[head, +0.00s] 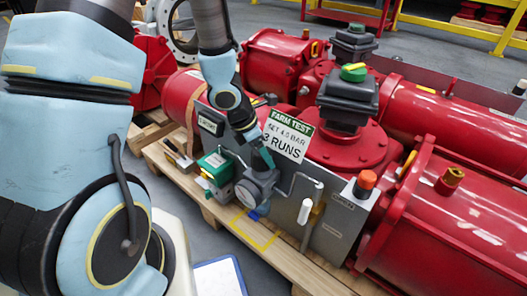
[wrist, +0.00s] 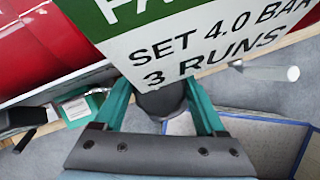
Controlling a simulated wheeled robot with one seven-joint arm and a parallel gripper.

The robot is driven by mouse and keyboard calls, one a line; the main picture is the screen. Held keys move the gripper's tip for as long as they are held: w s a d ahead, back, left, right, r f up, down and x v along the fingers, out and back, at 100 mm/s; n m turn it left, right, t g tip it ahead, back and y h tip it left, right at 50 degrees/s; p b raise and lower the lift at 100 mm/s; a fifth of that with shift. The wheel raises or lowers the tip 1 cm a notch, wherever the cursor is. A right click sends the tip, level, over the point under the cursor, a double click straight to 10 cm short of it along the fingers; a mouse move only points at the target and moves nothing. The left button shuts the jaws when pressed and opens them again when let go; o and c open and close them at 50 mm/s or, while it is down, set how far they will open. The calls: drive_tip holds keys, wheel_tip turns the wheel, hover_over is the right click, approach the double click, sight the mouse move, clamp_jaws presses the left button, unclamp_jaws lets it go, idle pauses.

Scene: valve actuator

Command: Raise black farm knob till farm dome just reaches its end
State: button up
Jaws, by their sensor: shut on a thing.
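My gripper (wrist: 160,100) is shut on a dark round knob (wrist: 160,103), with one teal finger on each side of it. In the head view my gripper (head: 263,160) reaches down to the grey round unit (head: 257,186) on the panel, and the knob itself is mostly hidden there. A "FARM TEST, SET 4.0 BAR, 3 RUNS" sign (head: 287,136) stands just beside my gripper and covers the upper wrist view. A black box with a green dome (head: 353,72) sits on the red actuator. I cannot tell from these frames how far the dome is from its end.
A green box (head: 214,166) sits left of the grey unit. A white-tipped lever (head: 305,211) and an orange cap (head: 366,180) are to its right. Large red cylinders (head: 460,215) stand behind and right. A wooden pallet (head: 275,272) runs along the front.

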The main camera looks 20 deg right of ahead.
drive_tip(key=o, duration=1.3)
drive_tip(key=p+v, duration=0.5)
drive_tip(key=v, duration=0.6)
drive_tip(key=shift+p, duration=0.4)
drive_tip(key=a+r+m+y, duration=0.2)
drive_tip(key=a+r+m, duration=0.2)
drive_tip(key=a+m, duration=0.35)
drive_tip(key=w+a+r+m+t+y, duration=0.1)
drive_tip(key=a+r+m, duration=0.2)
drive_tip(key=a+m, duration=0.4)
drive_tip(key=a+r+m+y, duration=0.2)
drive_tip(key=a+r+m, duration=0.2)
drive_tip(key=a+m, duration=0.3)
drive_tip(key=shift+n+h, duration=0.3)
drive_tip(key=shift+n, duration=0.45)
drive_tip(key=r+p, duration=0.6)
drive_tip(key=p, duration=0.1)
drive_tip(key=r+p, duration=0.6)
drive_tip(key=r, duration=0.1)
drive_tip(key=r+p, duration=0.7)
drive_tip(key=shift+w+a+p, duration=0.25)
drive_tip(key=shift+p, duration=0.1)
